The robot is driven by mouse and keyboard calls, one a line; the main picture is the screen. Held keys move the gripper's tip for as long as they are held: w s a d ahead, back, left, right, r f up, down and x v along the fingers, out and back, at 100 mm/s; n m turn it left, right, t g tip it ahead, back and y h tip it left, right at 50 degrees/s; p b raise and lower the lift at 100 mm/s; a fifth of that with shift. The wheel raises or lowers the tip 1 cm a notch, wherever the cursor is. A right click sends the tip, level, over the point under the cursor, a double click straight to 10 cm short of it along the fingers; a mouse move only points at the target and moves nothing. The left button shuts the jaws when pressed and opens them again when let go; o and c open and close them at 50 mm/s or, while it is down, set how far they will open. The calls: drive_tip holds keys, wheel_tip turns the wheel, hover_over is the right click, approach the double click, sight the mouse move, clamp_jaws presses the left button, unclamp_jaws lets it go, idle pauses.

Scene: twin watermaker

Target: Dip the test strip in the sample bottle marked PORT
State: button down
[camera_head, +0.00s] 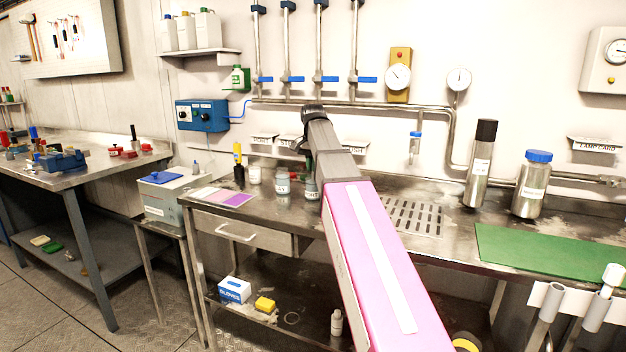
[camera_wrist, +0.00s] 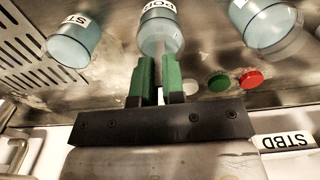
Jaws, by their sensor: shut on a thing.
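In the wrist view my gripper (camera_wrist: 160,72) has two green fingers close together, shut on the narrow pale test strip (camera_wrist: 161,94), most of which they hide. The fingers point at a clear bottle (camera_wrist: 160,32) with bluish contents. Its label is cut by the frame edge and only partly readable, so I cannot be sure it says PORT. The strip's tip seems to overlap the bottle's mouth; I cannot tell whether it is inside. In the head view my arm hides the gripper.
Sample bottles (camera_head: 283,184) stand on the steel bench left of my arm, by a colour card (camera_head: 222,197). A drain grating (camera_head: 413,216), steel flasks (camera_head: 481,165) and a green mat (camera_head: 550,250) lie to the right. Red (camera_wrist: 252,79) and green (camera_wrist: 218,83) caps lie near the bottles.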

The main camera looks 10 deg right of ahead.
drive_tip(key=shift+r, duration=0.1)
idle(0.5)
drive_tip(key=shift+r, duration=5.25)
